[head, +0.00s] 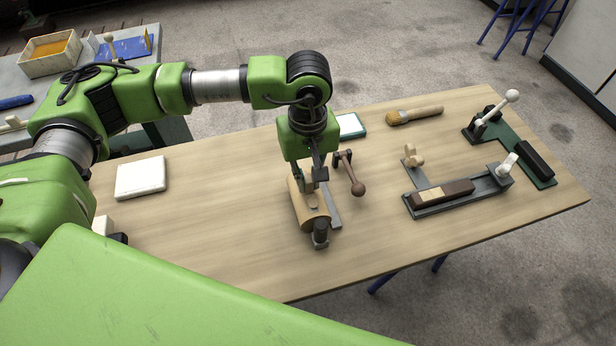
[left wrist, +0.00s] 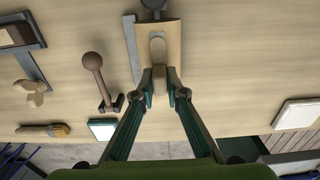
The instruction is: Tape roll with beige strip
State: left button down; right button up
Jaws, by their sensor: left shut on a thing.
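A tan, rounded body (head: 311,213) lies on the wooden table in the middle of the head view, with a dark round end at its front. It looks like the tape roll with the beige strip. In the left wrist view the tan body (left wrist: 172,40) has a pale rounded patch on its upper face. My left gripper (head: 309,184) points down over it. Its fingertips, also in the left wrist view (left wrist: 161,82), are shut on a small tan piece (left wrist: 160,87) at the body's edge. I cannot tell whether this piece is the strip's end.
A crank with a brown knob (head: 357,188) stands close to the right of the gripper. A brush (head: 415,115), a clamp fixture (head: 408,188) and a green lever fixture (head: 529,150) lie farther right. A white block (head: 141,177) lies left.

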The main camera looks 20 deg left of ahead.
aim_at(308, 178)
pick_arm(q)
jog(key=shift+f, duration=0.15)
jog(key=c, duration=2)
grip_release()
jog(key=shift+o, duration=0.2)
notch_tip(308, 178, up, 12)
